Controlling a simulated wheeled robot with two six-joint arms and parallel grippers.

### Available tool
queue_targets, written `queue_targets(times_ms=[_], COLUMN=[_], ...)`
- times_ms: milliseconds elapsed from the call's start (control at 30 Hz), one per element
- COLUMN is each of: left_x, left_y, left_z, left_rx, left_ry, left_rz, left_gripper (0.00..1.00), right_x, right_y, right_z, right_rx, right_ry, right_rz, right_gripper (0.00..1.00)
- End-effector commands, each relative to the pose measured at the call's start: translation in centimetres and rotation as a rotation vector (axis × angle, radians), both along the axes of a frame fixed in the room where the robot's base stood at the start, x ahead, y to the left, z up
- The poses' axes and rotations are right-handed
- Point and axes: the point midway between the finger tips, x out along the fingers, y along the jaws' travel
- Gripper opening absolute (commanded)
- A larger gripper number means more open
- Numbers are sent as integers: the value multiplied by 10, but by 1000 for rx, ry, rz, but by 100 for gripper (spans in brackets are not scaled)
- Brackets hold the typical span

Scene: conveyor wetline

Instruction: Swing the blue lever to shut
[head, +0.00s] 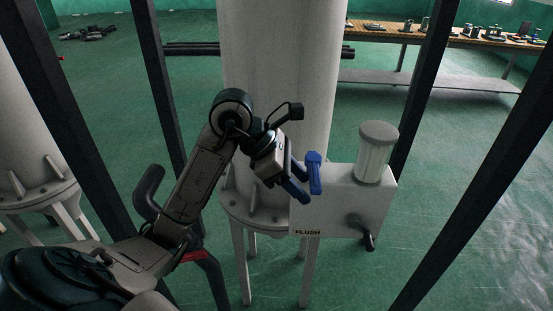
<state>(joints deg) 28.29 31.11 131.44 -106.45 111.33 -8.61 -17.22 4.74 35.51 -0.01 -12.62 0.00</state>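The blue lever (315,174) stands on the left part of a pale box marked FLUSH (340,212), in front of a large pale column. Its broad blue head is uppermost and it looks close to upright. My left gripper (305,190) reaches in from the left, with its blue fingers just left of the lever. The fingers look spread apart, with a gap between them, and nothing shows held. Whether a fingertip touches the lever cannot be told. My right gripper is not in view.
A capped clear cylinder (376,153) stands on the box, and a dark handle (365,232) sticks out of its front. The pale column (280,60) rises behind my arm. Dark frame posts (425,80) flank it. A workbench (450,38) with small parts is at the back right.

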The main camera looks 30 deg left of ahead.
Motion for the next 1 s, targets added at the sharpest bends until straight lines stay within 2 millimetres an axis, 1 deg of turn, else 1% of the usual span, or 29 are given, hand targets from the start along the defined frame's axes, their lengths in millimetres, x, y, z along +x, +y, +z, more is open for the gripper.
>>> queue_targets(times_ms=[33,233,400,633,1000], left_x=[5,-1,-8,-15,-16], left_y=[1,13,22,32,33], left_z=[21,37,48,59,59], left_rx=[-16,-12,-12,-13,-16], left_ry=[-48,-49,-43,-37,-34], left_rz=[8,11,11,9,8], left_gripper=[43,43,43,43,43], right_x=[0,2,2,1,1], right_y=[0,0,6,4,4], right_z=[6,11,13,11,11], right_rx=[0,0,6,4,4], right_ry=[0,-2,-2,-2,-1], right_rz=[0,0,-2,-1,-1], right_gripper=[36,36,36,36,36])
